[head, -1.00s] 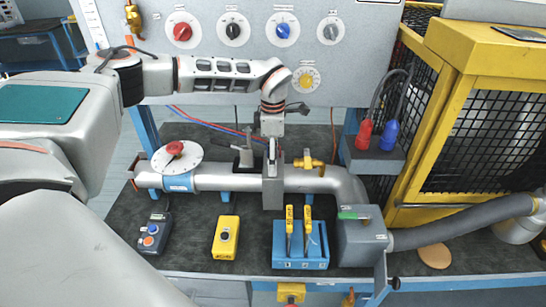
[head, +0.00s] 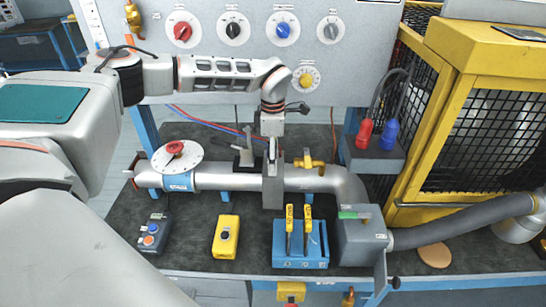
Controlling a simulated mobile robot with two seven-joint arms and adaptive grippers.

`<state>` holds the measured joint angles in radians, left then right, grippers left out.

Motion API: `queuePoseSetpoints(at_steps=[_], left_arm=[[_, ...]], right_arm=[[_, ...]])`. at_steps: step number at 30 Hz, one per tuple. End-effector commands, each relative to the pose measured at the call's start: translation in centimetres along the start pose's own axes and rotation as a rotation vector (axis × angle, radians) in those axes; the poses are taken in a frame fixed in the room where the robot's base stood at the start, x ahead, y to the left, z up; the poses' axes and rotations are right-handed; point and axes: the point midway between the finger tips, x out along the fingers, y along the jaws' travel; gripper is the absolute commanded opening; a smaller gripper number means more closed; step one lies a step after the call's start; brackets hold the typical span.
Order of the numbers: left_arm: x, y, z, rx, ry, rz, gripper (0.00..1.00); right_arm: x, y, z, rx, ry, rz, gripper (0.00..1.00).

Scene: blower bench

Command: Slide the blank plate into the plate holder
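A grey upright block (head: 272,193) sits across the silver pipe (head: 228,181) in the middle of the bench; it looks like the plate holder. My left gripper (head: 272,148) points straight down just above this block. Its fingers are seen nearly edge-on, so I cannot tell how far they are apart. A thin grey piece shows at the fingertips, at the top of the block. I cannot tell whether it is the blank plate or part of the fingers, nor whether it is inside the block. My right gripper is not in view.
A lever (head: 247,153) stands left of the block and a brass valve (head: 308,163) right of it. In front are a blue rack (head: 300,258) with yellow-handled tools, a yellow box (head: 226,238) and a grey button box (head: 154,234). A yellow cage (head: 455,60) stands at right.

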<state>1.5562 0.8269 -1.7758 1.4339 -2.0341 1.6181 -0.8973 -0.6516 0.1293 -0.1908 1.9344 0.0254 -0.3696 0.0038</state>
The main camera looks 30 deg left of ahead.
Motion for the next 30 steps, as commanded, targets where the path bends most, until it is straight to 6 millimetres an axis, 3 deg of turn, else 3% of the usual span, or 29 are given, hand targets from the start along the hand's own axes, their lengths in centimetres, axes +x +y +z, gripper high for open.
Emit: queuePoseSetpoints(at_steps=[3, 4, 6, 19, 23, 30], left_arm=[[-0.1, 0.1, 0.0, 0.000, -0.002, 0.001, 0.38], [-0.1, 0.1, 0.0, 0.000, -0.002, 0.001, 0.77], [-0.1, 0.1, 0.0, 0.000, -0.002, 0.001, 0.89], [-0.7, 0.1, 0.0, 0.000, -0.002, 0.002, 0.89], [-2.5, 0.1, 0.1, 0.000, -0.003, 0.004, 0.89], [-7.5, 0.1, 0.1, 0.000, -0.004, 0.004, 0.89]], right_arm=[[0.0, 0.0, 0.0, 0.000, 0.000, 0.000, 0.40], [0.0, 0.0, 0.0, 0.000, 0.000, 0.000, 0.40], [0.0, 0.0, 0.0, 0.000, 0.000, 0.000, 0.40], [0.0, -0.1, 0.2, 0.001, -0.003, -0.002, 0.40], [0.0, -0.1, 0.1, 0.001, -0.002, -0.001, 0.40], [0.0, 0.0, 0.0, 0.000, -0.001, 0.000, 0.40]])
